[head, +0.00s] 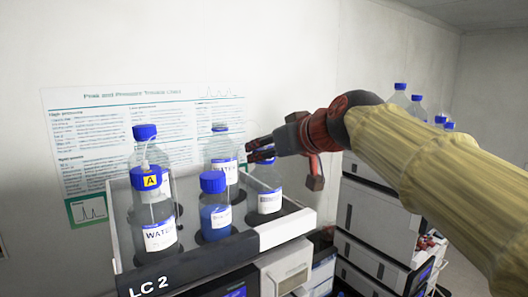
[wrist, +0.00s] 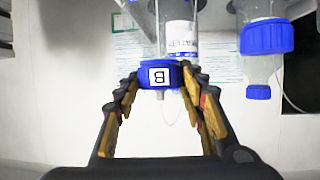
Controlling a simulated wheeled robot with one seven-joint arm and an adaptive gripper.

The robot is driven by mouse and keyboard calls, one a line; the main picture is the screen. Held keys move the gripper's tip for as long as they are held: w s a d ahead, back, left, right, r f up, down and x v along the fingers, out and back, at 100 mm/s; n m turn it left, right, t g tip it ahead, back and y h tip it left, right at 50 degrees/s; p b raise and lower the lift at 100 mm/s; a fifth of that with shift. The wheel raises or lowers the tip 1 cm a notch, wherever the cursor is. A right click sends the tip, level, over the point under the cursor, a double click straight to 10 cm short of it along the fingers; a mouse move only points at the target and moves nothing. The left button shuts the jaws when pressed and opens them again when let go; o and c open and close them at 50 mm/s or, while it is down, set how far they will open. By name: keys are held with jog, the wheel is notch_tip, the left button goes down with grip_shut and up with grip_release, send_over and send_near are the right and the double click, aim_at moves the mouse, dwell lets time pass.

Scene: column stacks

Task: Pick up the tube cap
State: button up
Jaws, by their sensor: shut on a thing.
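The tube cap is blue with a white label marked B; it shows in the wrist view (wrist: 150,66) between my fingertips. A thin clear tube (wrist: 168,115) loops from it. My gripper (wrist: 162,84) is shut on this cap, one finger at each side. There the cap is mostly hidden behind the fingers. A clear bottle lines up with the cap in the wrist view; I cannot tell whether the cap is still seated on it.
The grey LC 2 tray (head: 190,262) holds several bottles: one with a yellow A-labelled cap (head: 146,171), a blue-filled bottle (head: 216,218) in front, and a water bottle (head: 224,165) close to my gripper. A wall chart (head: 90,125) hangs behind. Another instrument stack (head: 375,215) stands at right.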

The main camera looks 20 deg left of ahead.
jog(key=shift+c, duration=0.2)
jog(key=shift+r, duration=0.55)
notch_tip(320, 180, up, 2)
jog(key=shift+r+b, duration=0.1)
jog(key=shift+b, duration=0.4)
jog(key=s+d+r+b, duration=0.2)
jog(key=s+d+r, duration=0.4)
jog(key=s+r, duration=0.3)
jog(key=s, duration=0.3)
jog(key=shift+s+d+r, duration=0.15)
jog(key=shift+d+r, duration=0.2)
